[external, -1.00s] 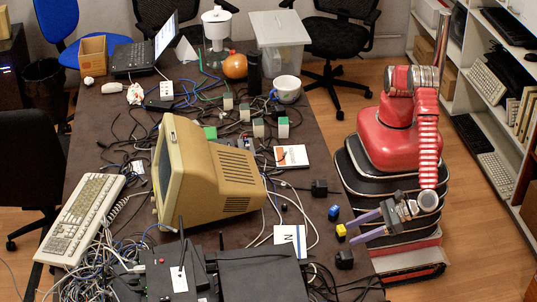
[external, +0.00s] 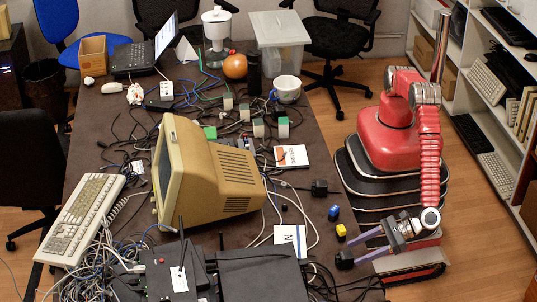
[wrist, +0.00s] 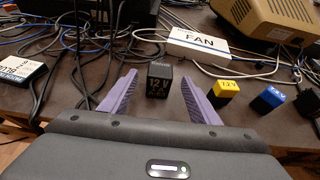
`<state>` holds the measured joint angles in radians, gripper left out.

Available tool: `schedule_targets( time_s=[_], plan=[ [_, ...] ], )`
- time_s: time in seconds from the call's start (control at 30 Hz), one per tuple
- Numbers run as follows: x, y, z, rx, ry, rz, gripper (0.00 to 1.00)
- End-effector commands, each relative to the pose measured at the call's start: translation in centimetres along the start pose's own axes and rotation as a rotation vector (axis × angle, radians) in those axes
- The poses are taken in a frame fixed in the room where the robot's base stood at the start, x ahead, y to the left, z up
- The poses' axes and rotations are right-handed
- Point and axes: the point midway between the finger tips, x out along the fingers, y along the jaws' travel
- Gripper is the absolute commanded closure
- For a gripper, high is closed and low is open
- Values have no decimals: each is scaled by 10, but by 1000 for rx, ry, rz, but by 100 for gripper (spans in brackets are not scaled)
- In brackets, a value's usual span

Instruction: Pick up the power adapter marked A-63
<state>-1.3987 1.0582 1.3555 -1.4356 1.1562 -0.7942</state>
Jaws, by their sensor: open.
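I cannot read an A-63 mark on any adapter. A yellow adapter (wrist: 222,91) and a blue adapter (wrist: 267,99) stand to its right in the wrist view. Another black block (external: 319,187) stands farther back in the external view. My gripper (wrist: 160,90) is open, with its two purple fingers to either side of the black adapter in the wrist view. It appears empty, its tips near the adapter.
A white box marked FAN (wrist: 198,47) lies behind the adapters among cables. The beige monitor (external: 215,170) and black network boxes (external: 260,272) stand farther in. A white card (wrist: 18,69) lies at the left in the wrist view. Loose cables run left of the black adapter.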

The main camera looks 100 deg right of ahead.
Motion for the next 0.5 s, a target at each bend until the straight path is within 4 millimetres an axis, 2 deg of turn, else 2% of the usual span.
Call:
schedule_targets(
  time_s=[0.1, 0.23, 0.5],
  plan=[
    [20, -1, 0, -1, -1, -3, 44],
    [36, -1, -1, 0, 0, -1, 44],
    [43, 0, 0, 0, 0, 1, 44]
  ],
)
